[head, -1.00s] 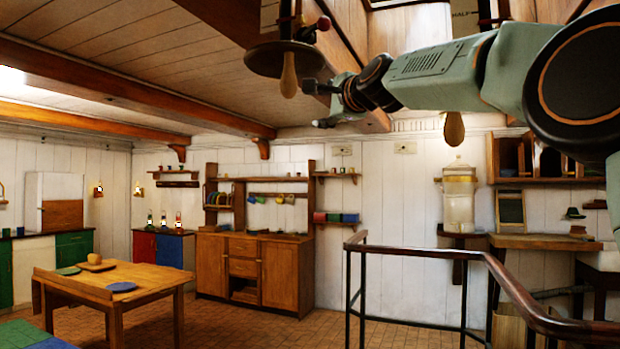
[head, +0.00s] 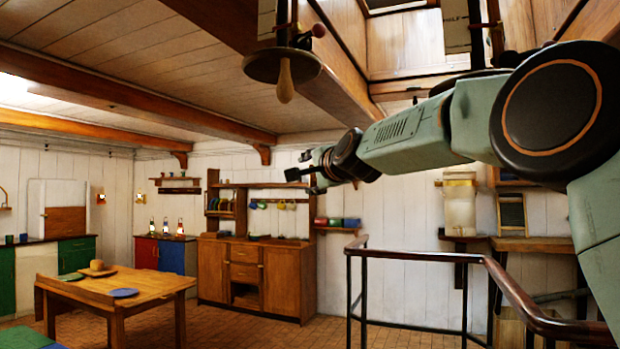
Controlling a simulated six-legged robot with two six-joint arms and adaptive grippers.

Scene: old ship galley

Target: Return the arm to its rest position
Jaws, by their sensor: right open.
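My right gripper (head: 301,174) is at the end of my green-grey right arm, which reaches in from the right edge of the head view. It is raised in the air, seen in front of the back wall and the top of the wooden dresser. Its dark fingers are spread apart and nothing is between them. My left gripper is not in view.
A wooden table (head: 160,286) with plates stands at lower left, and a dresser (head: 213,270) stands against the back wall. A railing (head: 420,256) crosses the lower right.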

